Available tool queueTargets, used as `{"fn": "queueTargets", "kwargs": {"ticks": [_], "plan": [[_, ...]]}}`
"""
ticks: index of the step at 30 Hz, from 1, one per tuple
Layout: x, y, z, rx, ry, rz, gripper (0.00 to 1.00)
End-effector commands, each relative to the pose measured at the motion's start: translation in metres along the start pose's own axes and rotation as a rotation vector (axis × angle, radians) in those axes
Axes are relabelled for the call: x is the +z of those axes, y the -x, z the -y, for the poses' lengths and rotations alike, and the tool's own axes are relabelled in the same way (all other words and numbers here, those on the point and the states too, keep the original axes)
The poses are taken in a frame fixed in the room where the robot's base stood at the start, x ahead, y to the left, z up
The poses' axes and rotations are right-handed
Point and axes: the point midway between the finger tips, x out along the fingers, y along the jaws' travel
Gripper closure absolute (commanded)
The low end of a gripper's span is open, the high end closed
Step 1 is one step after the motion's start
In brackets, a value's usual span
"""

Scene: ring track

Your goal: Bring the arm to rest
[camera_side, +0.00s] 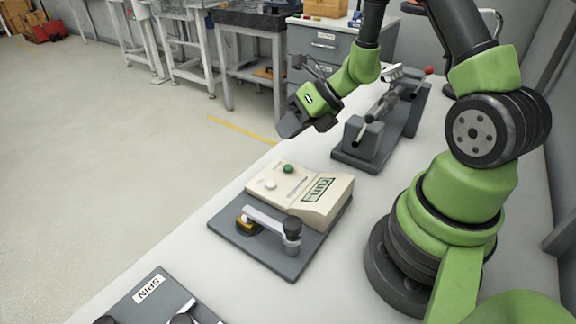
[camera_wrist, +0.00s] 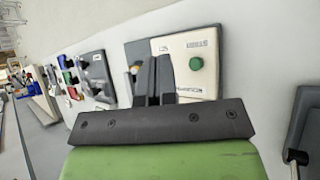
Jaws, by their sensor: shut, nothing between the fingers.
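My gripper (camera_side: 292,125) hangs in the air above the far side of the white table (camera_side: 190,229), held by my green and black arm. Its fingers are shut with nothing between them. In the wrist view the two dark fingers of my gripper (camera_wrist: 153,80) lie side by side, in front of a cream control box. My gripper is apart from the box and from the table.
The cream box (camera_side: 318,208) with a green button (camera_side: 288,169) and a lever (camera_side: 268,222) stands on a grey plate below my gripper. A grey fixture with a rod (camera_side: 372,140) stands behind it. A plate labelled SPIN (camera_side: 150,290) lies at the front.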

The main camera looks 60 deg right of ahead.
Motion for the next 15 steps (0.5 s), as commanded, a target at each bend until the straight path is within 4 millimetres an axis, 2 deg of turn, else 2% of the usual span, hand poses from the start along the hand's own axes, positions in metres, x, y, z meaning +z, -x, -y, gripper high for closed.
{"fn": "queueTargets", "kwargs": {"ticks": [5, 8, 11, 15], "plan": [[0.002, 0.002, -0.005, 0.009, 0.038, -0.002, 1.00], [0.010, 0.011, -0.026, 0.042, 0.198, -0.010, 1.00], [0.017, 0.028, -0.062, 0.099, 0.499, -0.030, 1.00], [0.012, 0.061, -0.117, 0.174, 1.037, -0.071, 1.00]]}}
